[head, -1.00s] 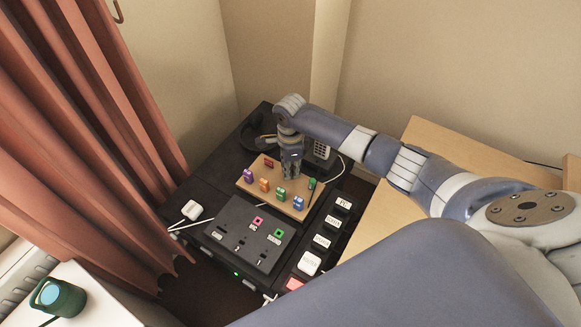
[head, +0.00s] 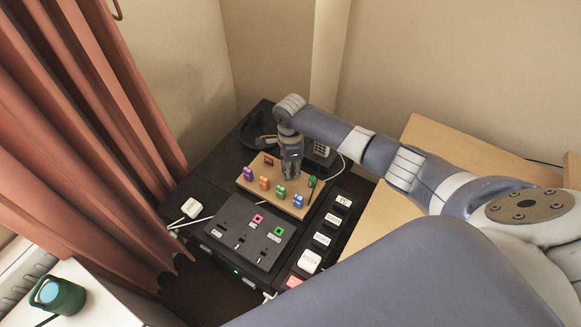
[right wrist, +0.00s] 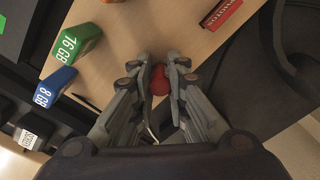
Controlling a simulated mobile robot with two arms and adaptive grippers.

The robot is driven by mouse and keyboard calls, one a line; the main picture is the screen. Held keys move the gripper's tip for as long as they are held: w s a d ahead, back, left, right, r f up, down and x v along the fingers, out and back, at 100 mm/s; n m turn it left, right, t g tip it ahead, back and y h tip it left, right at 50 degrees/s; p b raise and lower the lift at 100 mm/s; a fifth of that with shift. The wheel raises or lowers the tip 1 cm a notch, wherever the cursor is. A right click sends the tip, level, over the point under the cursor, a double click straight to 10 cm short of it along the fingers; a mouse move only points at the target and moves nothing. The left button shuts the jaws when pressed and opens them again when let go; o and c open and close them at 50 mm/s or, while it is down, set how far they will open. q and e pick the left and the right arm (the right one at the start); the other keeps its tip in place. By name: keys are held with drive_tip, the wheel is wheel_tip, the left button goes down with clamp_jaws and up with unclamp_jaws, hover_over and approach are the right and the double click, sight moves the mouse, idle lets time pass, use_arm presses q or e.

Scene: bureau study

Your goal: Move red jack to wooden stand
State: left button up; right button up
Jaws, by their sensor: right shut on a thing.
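My right gripper (head: 291,180) is over the far right part of the wooden stand (head: 242,183), pointing down. In the right wrist view its fingertips (right wrist: 159,75) are shut on the red jack (right wrist: 160,84), a small rounded red piece. The wooden stand (right wrist: 135,32) lies behind it in that view; whether the jack touches it I cannot tell. The gripper hides the jack in the head view. My left gripper is not in view.
The stand holds several coloured USB sticks, among them a green one (right wrist: 75,45), a blue one (right wrist: 54,87) and a red block (right wrist: 221,12). A black panel with pink (head: 258,218) and green (head: 279,231) squares lies in front. A dark headset (head: 250,135) is behind.

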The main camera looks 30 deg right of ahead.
drive_tip(key=o, duration=0.8)
drive_tip(key=shift+o, duration=0.2)
wheel_tip(320, 180, up, 12)
